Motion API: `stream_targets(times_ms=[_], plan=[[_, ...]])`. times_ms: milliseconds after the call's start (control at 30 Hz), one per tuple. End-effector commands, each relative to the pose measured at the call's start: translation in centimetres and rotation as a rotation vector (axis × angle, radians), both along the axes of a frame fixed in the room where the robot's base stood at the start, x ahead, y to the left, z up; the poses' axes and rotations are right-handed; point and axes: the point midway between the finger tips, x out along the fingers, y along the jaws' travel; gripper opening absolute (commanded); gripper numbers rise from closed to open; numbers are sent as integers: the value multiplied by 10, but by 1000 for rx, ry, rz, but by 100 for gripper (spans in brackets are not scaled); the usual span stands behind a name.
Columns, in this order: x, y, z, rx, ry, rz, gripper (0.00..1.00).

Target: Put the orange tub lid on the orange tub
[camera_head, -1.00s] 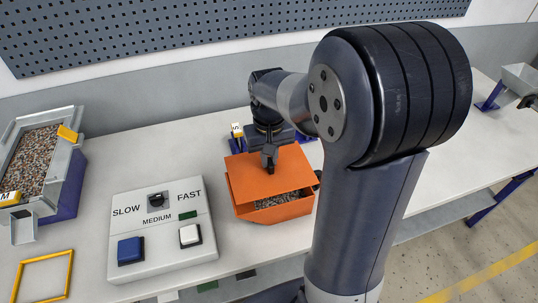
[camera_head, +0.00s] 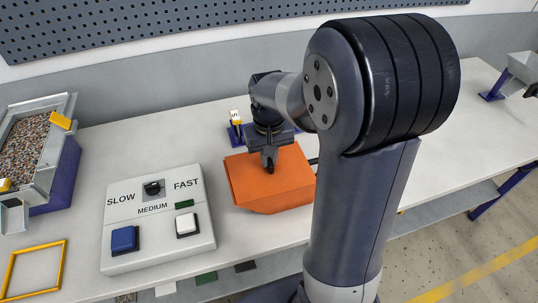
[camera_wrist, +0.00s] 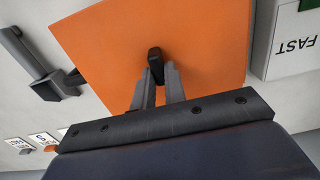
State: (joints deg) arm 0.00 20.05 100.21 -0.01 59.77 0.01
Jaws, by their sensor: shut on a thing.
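The orange tub lid (camera_head: 287,170) is a flat orange plate with a dark knob, and it also fills the middle of the wrist view (camera_wrist: 185,35). My gripper (camera_head: 269,166) is shut on the knob of the lid; the fingers close on this dark knob in the wrist view (camera_wrist: 155,72). The orange tub (camera_head: 280,204) stands on the bench under the lid, with only its front side showing. The lid covers the tub's opening and hides the contents. I cannot tell whether the lid rests fully on the rim.
A control box (camera_head: 158,219) with a knob and buttons stands left of the tub. A yellow frame (camera_head: 36,270) and a gravel-filled tray (camera_head: 72,125) are farther left. A blue item with a yellow-and-white top (camera_head: 236,124) stands behind the tub. Bare bench lies between them.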

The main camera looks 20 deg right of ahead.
Motion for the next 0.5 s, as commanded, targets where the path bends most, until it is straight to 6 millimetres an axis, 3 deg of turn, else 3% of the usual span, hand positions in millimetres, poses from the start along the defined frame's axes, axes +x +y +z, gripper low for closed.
stream_targets(times_ms=[233,267,500], plan=[[0,0,0,0,0,0,0],[0,0,0,0,-1,0,14],[0,0,0,0,-1,0,33]])
